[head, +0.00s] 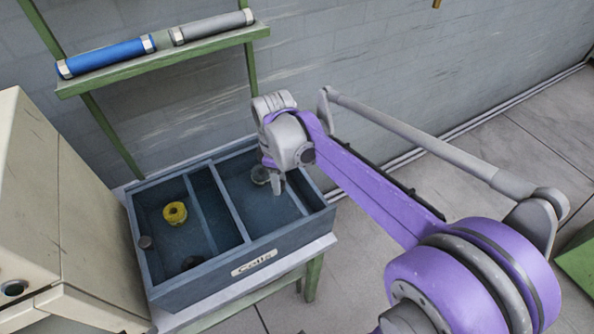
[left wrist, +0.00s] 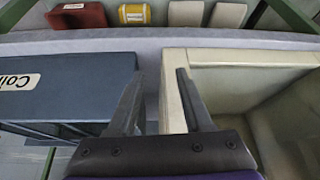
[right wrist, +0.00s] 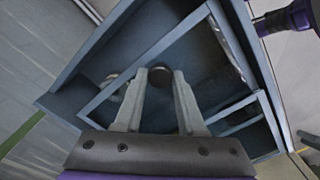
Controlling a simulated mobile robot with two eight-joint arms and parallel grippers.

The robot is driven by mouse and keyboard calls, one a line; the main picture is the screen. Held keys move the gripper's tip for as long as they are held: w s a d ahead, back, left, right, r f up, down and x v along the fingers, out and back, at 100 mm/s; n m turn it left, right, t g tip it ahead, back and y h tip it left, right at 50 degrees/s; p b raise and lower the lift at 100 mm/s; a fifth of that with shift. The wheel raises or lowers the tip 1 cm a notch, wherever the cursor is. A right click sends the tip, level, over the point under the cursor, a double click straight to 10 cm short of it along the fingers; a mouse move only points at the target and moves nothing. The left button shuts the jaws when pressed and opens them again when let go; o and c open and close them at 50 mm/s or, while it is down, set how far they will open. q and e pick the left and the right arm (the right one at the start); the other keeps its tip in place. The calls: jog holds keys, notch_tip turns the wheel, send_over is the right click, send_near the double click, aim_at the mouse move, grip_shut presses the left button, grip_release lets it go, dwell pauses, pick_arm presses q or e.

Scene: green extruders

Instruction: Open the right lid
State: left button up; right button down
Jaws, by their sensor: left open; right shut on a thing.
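My right gripper (right wrist: 160,76) reaches down into the right compartment of the blue box (head: 262,253), labelled "Coils". It is shut on a small dark round piece (right wrist: 160,77) between its fingertips in the right wrist view. In the head view a grey round piece (head: 260,175) shows beside that gripper's fingers. My left gripper (left wrist: 158,85) shows only in the left wrist view. It is open and empty, between the box (left wrist: 70,85) and an open beige casing (left wrist: 240,57). I cannot pick out the right lid for certain in any view.
A yellow ring (head: 175,213) lies in the box's left compartment. A tall beige cabinet (head: 60,210) stands at the left. A green shelf (head: 160,62) on the back wall holds a blue tube (head: 105,56) and a grey tube (head: 212,26).

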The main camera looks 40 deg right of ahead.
send_over(248, 207)
dwell(0.4)
jog(key=c, duration=0.5)
grip_release()
notch_tip(248, 207, up, 11)
jog(key=shift+p, duration=0.35)
jog(key=shift+f, duration=0.15)
